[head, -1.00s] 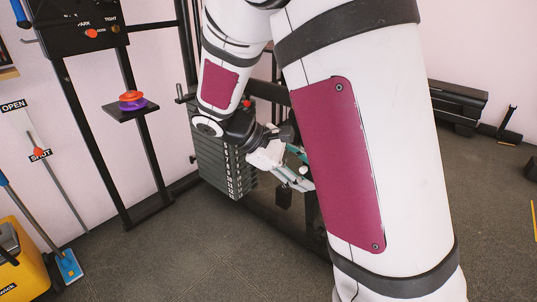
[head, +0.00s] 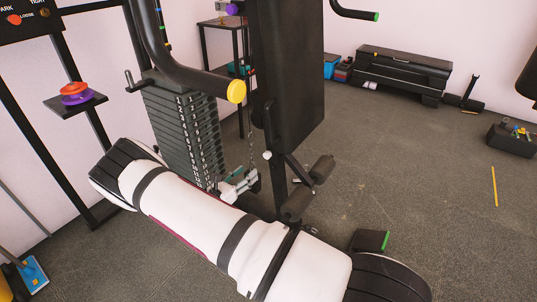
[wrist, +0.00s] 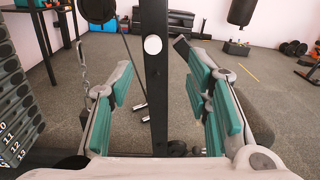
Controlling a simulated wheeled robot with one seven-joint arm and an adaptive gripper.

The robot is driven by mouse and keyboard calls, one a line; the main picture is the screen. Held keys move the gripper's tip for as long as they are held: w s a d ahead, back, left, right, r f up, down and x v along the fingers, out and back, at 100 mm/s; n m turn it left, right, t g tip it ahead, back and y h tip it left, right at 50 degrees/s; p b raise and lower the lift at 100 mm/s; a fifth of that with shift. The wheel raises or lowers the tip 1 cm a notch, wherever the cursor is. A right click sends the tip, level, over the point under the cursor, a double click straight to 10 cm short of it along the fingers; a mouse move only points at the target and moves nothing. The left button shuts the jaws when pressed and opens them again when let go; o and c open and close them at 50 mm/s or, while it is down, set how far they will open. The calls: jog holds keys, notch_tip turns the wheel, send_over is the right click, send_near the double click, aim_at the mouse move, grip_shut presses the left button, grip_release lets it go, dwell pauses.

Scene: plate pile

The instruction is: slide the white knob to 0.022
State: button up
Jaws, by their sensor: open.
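The white knob (head: 267,155) is a small round button on the black upright post of the weight machine, just below the backrest pad. In the wrist view the white knob (wrist: 153,44) sits on the post (wrist: 155,95), in the gap between my fingers and near the top of the picture. My gripper (wrist: 160,88) is open, with teal-padded fingers apart on either side of the post. I cannot tell how far the knob is beyond the fingertips. In the head view my gripper (head: 240,185) is small, left of and below the knob, and partly hidden by my arm.
A numbered weight stack (head: 185,125) stands left of my gripper. A handle bar with a yellow end (head: 236,91) hangs above. Foam rollers (head: 322,168) project right of the post. Open floor (head: 420,190) lies to the right.

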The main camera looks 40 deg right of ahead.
aim_at(266, 156)
jog(key=shift+n+t, duration=0.5)
jog(key=b+x, duration=0.1)
jog(key=x, duration=0.3)
jog(key=f+b+x, duration=0.1)
jog(key=x, duration=0.4)
jog(key=b+x, duration=0.1)
jog(key=x, duration=0.4)
jog(key=shift+w+a+f, duration=0.1)
jog(key=shift+w+f, duration=0.1)
jog(key=shift+f, duration=0.05)
